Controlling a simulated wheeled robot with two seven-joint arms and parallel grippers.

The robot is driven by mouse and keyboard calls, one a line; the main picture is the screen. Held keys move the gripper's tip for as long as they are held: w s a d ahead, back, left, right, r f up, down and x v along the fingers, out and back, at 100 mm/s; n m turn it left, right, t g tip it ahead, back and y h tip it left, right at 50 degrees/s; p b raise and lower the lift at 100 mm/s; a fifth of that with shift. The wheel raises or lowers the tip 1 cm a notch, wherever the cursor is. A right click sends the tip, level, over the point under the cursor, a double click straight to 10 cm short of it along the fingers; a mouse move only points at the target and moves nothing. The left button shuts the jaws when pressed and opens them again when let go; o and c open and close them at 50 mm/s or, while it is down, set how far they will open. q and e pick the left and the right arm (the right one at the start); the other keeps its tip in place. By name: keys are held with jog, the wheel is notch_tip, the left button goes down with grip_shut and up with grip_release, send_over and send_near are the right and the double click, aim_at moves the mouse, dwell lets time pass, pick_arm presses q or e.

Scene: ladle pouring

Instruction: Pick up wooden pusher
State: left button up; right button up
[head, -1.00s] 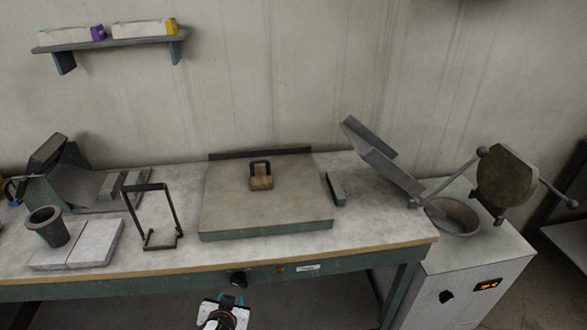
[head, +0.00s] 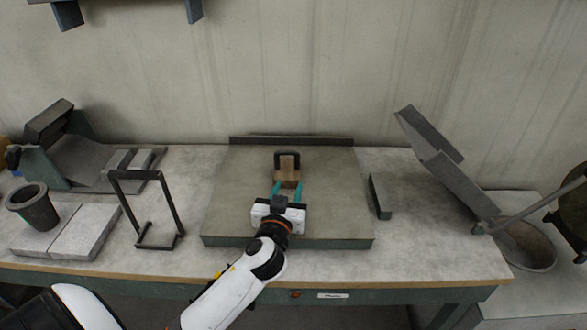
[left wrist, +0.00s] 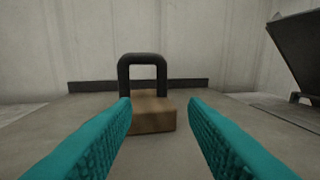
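The wooden pusher is a small brown wood block (head: 288,178) with a dark arched handle (head: 288,157) on top. It stands upright on the flat grey-brown plate (head: 230,215) at the middle of the bench. My left gripper (head: 289,190) is over the plate, on the near side of the block, with its teal fingers spread and pointing at it. In the left wrist view the block (left wrist: 152,114) shows between and beyond the open fingers (left wrist: 160,108), left of the middle. Nothing is between the fingers. My right gripper is not in view.
A dark bar (head: 380,196) lies right of the plate. A metal frame (head: 147,208) and a dark cup (head: 33,207) on pale slabs (head: 68,232) stand at left. A tilted metal chute (head: 445,165) and a bowl (head: 526,243) are at right. A low ledge (head: 290,140) runs behind the plate.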

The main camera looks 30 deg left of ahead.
aim_at(296, 161)
pick_arm(q)
jog(key=x, duration=0.2)
jog(key=shift+w+r+p, duration=0.1)
jog(key=shift+w+p, duration=0.25)
jog(key=p+x, duration=0.1)
jog(key=x, duration=0.3)
jog(key=shift+w+a+r, duration=0.1)
jog(key=shift+r, duration=0.1)
jog(key=shift+w, duration=0.25)
jog(key=w, duration=0.1)
jog(key=w+a+p, duration=0.1)
jog(key=w+r+p, duration=0.1)
jog(key=w, duration=0.1)
jog(key=shift+a+r, duration=0.1)
jog(key=shift+a, duration=0.2)
jog(key=shift+w+a, duration=0.2)
jog(key=shift+w, duration=0.2)
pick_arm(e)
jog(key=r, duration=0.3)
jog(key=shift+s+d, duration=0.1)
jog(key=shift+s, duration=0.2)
pick_arm(q)
grip_shut()
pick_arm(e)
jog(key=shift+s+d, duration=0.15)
